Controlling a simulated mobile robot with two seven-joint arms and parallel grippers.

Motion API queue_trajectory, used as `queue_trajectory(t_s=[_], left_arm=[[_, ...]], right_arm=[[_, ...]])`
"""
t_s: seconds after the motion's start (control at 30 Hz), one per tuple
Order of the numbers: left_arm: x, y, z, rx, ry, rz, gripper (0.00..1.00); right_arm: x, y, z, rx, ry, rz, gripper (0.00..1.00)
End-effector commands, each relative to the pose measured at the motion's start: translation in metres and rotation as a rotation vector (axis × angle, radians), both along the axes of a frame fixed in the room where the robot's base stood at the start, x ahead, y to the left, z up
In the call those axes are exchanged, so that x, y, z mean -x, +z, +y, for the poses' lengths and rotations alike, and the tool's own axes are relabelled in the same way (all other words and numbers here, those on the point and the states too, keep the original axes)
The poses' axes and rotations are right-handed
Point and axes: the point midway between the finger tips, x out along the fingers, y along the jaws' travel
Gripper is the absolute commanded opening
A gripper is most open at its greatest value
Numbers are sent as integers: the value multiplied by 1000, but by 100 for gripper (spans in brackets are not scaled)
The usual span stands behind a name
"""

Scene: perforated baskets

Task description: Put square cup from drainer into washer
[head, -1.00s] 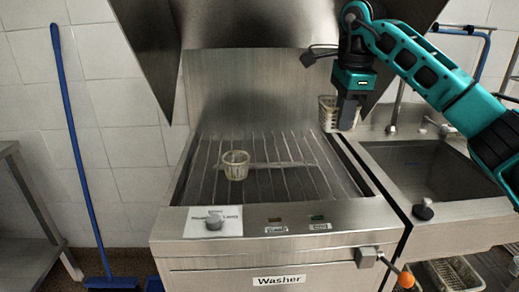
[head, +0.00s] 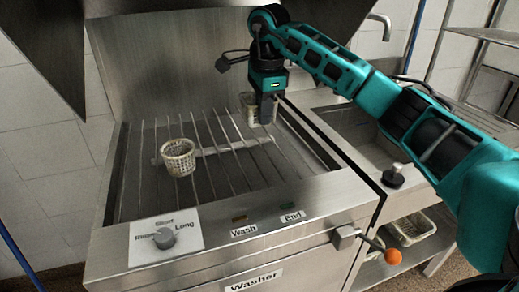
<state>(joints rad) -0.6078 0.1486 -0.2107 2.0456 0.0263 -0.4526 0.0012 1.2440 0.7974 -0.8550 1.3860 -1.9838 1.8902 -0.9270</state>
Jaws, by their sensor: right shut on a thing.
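My right gripper (head: 268,108) is shut on a perforated square cup (head: 251,108), a pale basket partly hidden behind the fingers. It holds the cup over the right back part of the washer's rack. The washer (head: 250,222) is a steel machine with a slatted rack on top and a raised hood. A round perforated basket (head: 178,158) stands on the left part of the rack, apart from my gripper. My left gripper is not in view.
A sink (head: 350,125) with a black-based knob (head: 393,176) lies right of the washer. A lever with an orange ball (head: 393,256) sticks out from the washer's front. A basket (head: 410,230) sits on a low shelf. The rack's middle is free.

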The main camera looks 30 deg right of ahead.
Motion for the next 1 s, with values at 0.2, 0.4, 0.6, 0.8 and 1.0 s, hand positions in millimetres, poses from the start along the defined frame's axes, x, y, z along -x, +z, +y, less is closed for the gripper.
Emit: queue_trajectory(t_s=[0.2,0.4,0.6,0.8,1.0], left_arm=[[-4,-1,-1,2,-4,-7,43],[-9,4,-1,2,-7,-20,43],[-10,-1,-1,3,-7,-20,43],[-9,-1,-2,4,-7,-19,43],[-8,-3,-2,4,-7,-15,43]], right_arm=[[1,-45,0,0,0,1,0],[0,-58,0,-1,0,0,0],[1,-87,0,-1,0,3,0],[0,-96,0,0,0,-2,0],[0,-98,0,0,0,-1,0]])
